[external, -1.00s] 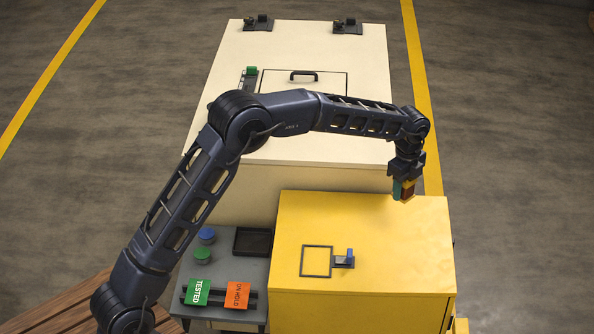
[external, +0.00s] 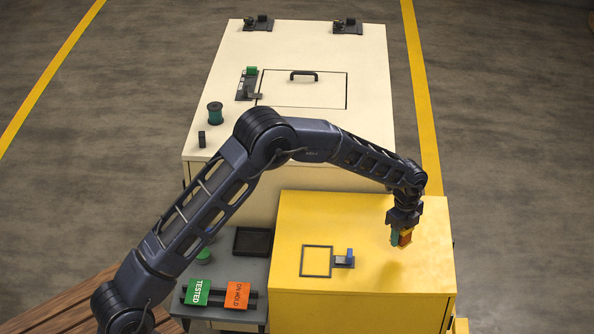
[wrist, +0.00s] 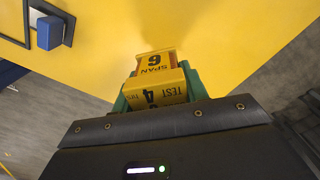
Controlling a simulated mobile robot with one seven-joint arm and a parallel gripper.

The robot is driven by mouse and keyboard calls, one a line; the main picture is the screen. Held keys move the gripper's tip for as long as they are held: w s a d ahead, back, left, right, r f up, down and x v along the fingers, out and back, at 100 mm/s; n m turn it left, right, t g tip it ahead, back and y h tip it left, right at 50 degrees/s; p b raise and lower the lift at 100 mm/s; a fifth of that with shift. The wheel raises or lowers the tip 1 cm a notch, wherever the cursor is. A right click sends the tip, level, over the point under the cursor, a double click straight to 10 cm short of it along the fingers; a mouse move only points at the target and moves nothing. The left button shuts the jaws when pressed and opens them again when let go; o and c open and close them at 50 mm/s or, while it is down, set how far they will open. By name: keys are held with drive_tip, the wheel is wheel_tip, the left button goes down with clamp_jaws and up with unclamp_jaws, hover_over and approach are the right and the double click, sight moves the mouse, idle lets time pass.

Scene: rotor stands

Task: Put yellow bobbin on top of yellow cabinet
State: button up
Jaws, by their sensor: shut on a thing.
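My gripper (external: 402,238) is shut on a yellow, block-like piece (wrist: 156,64) printed "SPAN 6" and "TEST 4". In the wrist view the piece sits between my green fingers (wrist: 160,92). I cannot tell from its shape whether it is a bobbin. In the external view the held piece (external: 406,237) looks orange-yellow and is partly hidden by my fingers. The yellow cabinet (external: 350,285) is below, and the gripper hangs over the right part of its top. The piece appears just above that top, with a shadow; contact is unclear.
On the yellow top are a dark square outline (external: 303,262) and a small blue-grey latch (external: 344,260). The cream cabinet (external: 310,130) behind carries a green bobbin (external: 215,113). At left is a grey panel with TESTED (external: 197,293) and ON HOLD (external: 238,295) signs.

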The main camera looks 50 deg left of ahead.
sight(399, 254)
drive_tip(key=shift+f, duration=2.4)
drive_tip(key=o, duration=1.2)
drive_tip(key=shift+f, duration=0.15)
drive_tip(key=shift+c, duration=0.2)
